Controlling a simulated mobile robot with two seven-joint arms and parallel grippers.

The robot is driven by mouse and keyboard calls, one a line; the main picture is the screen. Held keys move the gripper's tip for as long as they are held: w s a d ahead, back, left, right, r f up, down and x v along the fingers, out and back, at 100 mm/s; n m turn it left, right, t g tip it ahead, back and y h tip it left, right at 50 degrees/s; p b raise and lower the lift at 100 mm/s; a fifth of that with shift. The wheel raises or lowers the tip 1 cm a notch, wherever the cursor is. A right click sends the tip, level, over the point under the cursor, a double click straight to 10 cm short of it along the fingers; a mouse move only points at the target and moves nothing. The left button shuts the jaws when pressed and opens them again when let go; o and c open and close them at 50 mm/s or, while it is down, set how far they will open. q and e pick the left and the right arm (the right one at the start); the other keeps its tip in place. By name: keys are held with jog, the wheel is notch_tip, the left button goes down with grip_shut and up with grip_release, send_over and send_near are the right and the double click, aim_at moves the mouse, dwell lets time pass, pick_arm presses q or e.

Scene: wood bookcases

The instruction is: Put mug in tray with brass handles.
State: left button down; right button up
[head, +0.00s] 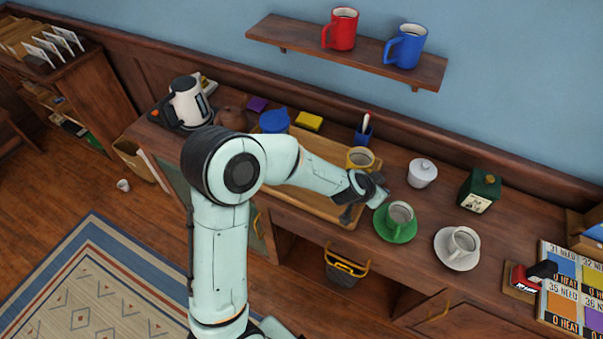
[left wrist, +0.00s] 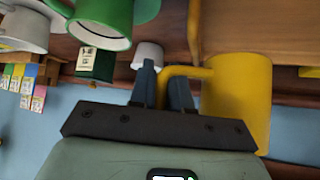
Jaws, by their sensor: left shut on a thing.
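A yellow mug (head: 361,158) is at the right end of the wooden tray (head: 312,208), over or in it; I cannot tell whether it touches the tray floor. Brass handles on the tray are not clear to see. My left gripper (head: 378,188) is beside the mug. In the left wrist view the yellow mug (left wrist: 240,105) is large at right, and my left gripper (left wrist: 166,80) is shut on its handle. My arm hides part of the tray. My right gripper is not in view.
A green cup on a green saucer (head: 394,237) stands just right of my gripper, with a white cup on a saucer (head: 457,265) beyond. Red (head: 342,30) and blue (head: 406,47) mugs sit on the shelf.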

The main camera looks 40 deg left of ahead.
aim_at(370, 165)
pick_arm(q)
jog(key=a+r+m+g+h+b, duration=0.1)
jog(key=a+r+m+h+b, duration=0.1)
jog(key=a+r+m+b, duration=0.1)
jog(key=a+r+m+g+h+b, duration=0.1)
jog(key=a+r+m+h+b, duration=0.1)
jog(key=a+r+m+b, duration=0.1)
jog(key=shift+w+a+r+m+h+b, duration=0.15)
jog(key=shift+r+m+h+b, duration=0.15)
jog(key=shift+r+m+b, duration=0.3)
jog(key=s+a+r+m+g+h+b, duration=0.2)
jog(key=s+a+r+m+g+b, duration=0.15)
jog(key=s+r, duration=0.2)
jog(key=shift+t, duration=0.25)
jog(key=f+b, duration=0.1)
jog(key=f, duration=0.9)
jog(key=f+b, duration=0.1)
jog(key=f, duration=0.4)
jog(key=shift+s+a+b, duration=0.3)
jog(key=shift+s+a, duration=0.1)
jog(key=shift+f, duration=2.7)
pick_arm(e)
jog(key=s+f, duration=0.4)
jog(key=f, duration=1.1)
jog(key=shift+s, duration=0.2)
